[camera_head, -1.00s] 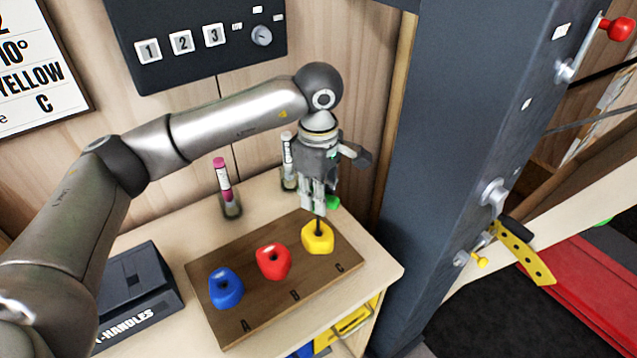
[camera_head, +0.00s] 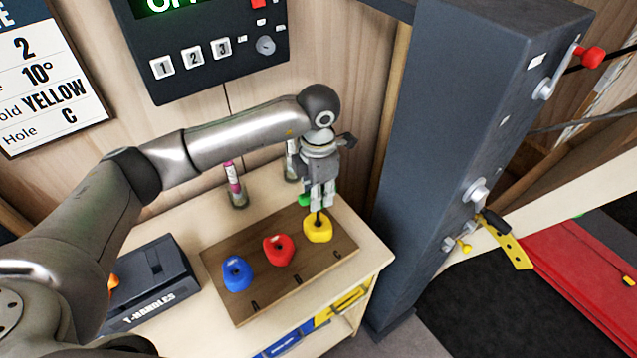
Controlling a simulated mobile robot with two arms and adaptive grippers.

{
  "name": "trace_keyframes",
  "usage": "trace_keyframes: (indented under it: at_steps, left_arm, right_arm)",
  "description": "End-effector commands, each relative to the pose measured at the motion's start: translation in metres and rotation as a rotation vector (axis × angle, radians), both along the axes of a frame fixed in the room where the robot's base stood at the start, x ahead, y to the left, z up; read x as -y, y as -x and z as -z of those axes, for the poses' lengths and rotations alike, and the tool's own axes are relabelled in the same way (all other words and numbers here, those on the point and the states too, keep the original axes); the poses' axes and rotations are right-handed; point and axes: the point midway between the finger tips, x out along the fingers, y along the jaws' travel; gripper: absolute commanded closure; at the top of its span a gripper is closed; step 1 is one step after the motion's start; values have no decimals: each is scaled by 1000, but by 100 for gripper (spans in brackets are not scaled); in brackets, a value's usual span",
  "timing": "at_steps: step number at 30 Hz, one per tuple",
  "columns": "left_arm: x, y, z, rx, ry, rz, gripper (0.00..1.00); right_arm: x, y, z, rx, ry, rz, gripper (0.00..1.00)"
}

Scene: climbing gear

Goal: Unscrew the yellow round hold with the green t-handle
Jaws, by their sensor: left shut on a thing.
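The yellow round hold (camera_head: 318,231) sits on the wooden board (camera_head: 262,303) at its right end, near the letter C. My left gripper (camera_head: 320,205) points down right above it, shut on the green t-handle (camera_head: 304,200). Green shows just left of the fingers; the rest of the grip is hidden by them. The dark shaft runs down from the fingers into the middle of the yellow hold. The hold looks seated on the board. My right gripper is not in view.
A red hold (camera_head: 279,250) and a blue hold (camera_head: 237,273) sit left of the yellow one on the board. A dark T-handles box (camera_head: 150,285) stands at left. Two tubes, one pink-topped (camera_head: 233,177), stand behind. A dark column (camera_head: 455,130) rises close on the right.

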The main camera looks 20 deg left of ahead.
Motion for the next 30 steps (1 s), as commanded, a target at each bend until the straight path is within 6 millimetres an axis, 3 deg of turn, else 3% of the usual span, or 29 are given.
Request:
trace_keyframes:
  at_steps: [5, 9, 30]
  left_arm:
    - [0, -1, -22, 4, 0, 8, 100]
    - [0, -2, -15, 7, 0, 129, 100]
    - [0, -2, -16, 8, 2, 814, 100]
  right_arm:
    - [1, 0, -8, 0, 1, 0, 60]
    - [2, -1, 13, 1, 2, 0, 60]
    - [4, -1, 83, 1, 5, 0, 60]
